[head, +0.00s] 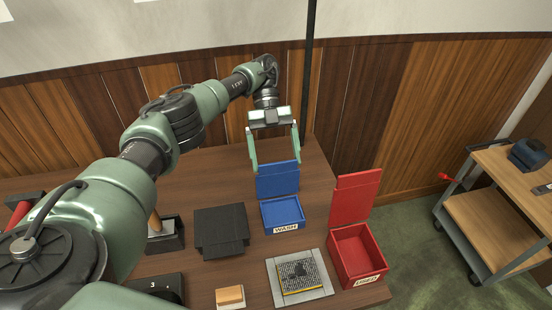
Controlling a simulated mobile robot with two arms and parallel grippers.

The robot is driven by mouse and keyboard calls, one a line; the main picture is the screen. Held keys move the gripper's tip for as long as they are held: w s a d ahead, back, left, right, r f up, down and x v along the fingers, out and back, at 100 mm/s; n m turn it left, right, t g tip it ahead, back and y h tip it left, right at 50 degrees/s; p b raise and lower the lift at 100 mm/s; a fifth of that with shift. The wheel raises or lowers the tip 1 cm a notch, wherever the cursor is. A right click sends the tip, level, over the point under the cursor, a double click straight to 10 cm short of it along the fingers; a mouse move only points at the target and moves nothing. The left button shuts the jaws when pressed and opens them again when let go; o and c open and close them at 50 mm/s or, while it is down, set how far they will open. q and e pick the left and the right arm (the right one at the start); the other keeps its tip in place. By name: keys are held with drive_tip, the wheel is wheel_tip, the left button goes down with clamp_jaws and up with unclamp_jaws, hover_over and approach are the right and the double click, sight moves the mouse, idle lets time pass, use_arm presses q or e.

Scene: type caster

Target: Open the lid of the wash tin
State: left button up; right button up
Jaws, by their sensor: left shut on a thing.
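The blue wash tin (268,218) stands on the brown table with its label on the front side. Its blue lid (278,181) stands raised at the back edge, close to upright, and the inside of the tin shows. My left gripper (275,166) comes down from above and behind. Its two fingers are at the left and right sides of the lid's upper part, and it is shut on the lid. My right gripper is not in view.
A red tin (344,244) with its red lid (355,199) raised stands to the right. In front lies a grey tray (279,268) with a dark plate. A black box (221,245) is to the left, and a wooden block (230,295) nearer. A cart (510,217) stands at far right.

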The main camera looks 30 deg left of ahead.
use_arm(q)
drive_tip(key=shift+s+f, duration=0.1)
drive_tip(key=shift+f, duration=0.35)
drive_tip(key=o, duration=1.8)
drive_tip(key=shift+w+a, duration=0.15)
drive_tip(key=shift+w, duration=0.1)
